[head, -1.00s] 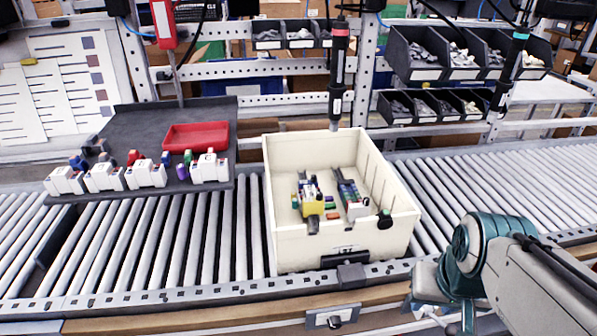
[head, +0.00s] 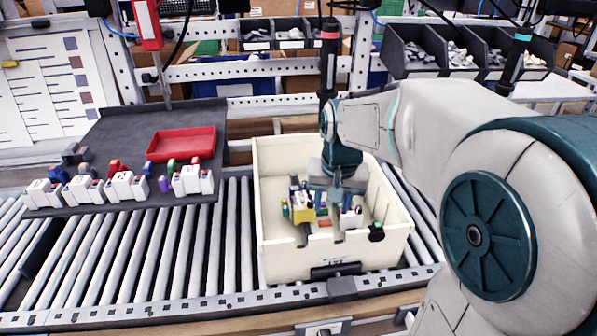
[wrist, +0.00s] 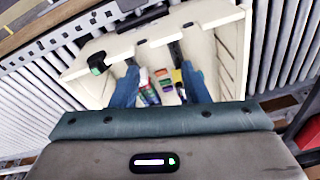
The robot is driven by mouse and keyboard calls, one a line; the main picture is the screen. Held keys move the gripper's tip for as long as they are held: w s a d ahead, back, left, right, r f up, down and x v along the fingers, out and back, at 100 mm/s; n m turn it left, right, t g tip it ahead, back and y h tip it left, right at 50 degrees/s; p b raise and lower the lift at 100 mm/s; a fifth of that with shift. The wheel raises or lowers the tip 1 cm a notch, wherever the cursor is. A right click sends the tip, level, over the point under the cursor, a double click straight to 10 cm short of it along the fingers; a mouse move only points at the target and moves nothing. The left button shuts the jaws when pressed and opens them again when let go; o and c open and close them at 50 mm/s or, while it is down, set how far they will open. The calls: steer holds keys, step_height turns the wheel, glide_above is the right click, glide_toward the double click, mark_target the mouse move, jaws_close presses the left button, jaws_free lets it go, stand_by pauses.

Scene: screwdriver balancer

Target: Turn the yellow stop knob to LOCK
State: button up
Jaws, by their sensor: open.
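No yellow stop knob can be made out for certain. A small yellow part (head: 301,215) lies among coloured parts inside the cream tote (head: 285,262). A black round knob-like piece (head: 377,232) sits at the tote's front right corner; in the wrist view it shows with a green face (wrist: 97,64). My gripper (head: 327,210) points down into the tote, just right of the yellow part. In the wrist view its two blue fingers (wrist: 162,88) are apart, with coloured parts seen between them. Contact with any part cannot be told. My gripper hides some of the tote's contents.
The tote stands on a roller conveyor (head: 190,250). A dark tray board with white parts and a red tray (head: 180,144) is at left. A black hanging tool (head: 329,62) is behind the tote. Part bins (head: 410,60) hang at upper right. Rollers left of the tote are clear.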

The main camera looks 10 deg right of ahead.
steer(key=w+f+m+g+p, duration=0.1)
steer(key=w+f+m+p, duration=0.15)
steer(key=w, duration=0.95)
steer(key=m, duration=0.2)
glide_toward(310, 201)
steer(key=shift+f+g, duration=0.2)
steer(key=shift+g, duration=0.2)
steer(key=shift+w+f, duration=0.35)
steer(key=shift+f, duration=0.2)
step_height(310, 201, down, 7)
steer(key=shift+f+p, duration=0.2)
steer(key=shift+p, duration=0.8)
jaws_close()
